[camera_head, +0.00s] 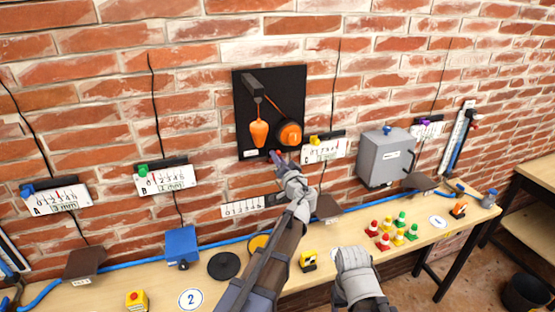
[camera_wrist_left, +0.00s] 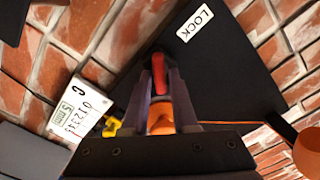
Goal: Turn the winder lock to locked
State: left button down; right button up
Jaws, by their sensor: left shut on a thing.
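The black winder board (camera_head: 243,110) is on the brick wall, with an orange weight (camera_head: 259,133) and a round orange winder (camera_head: 290,134). My left gripper (camera_head: 280,160) is at the board's lower edge, below the winder. In the left wrist view my left gripper (camera_wrist_left: 160,88) is shut on the red lock lever (camera_wrist_left: 157,66), which lies between its fingers. Orange winder parts (camera_wrist_left: 160,120) show behind the lever. A white LOCK label (camera_wrist_left: 195,23) is on the board, apart from the lever. My right gripper (camera_head: 352,262) is low over the bench; its fingers cannot be made out.
Scale C (camera_head: 323,151) with a yellow clip is just right of the board. A grey box (camera_head: 385,157) is on the wall farther right.

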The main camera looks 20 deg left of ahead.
pick_arm(q)
jog(key=m, duration=0.9)
jog(key=shift+d+f, duration=0.1)
jog(key=shift+f, duration=0.15)
jog(key=shift+m, duration=0.4)
jog(key=c, duration=0.8)
grip_release()
jog(key=shift+c, duration=0.2)
jog(key=v, duration=0.7)
jog(key=shift+s+d, duration=0.25)
jog(key=shift+s, duration=0.1)
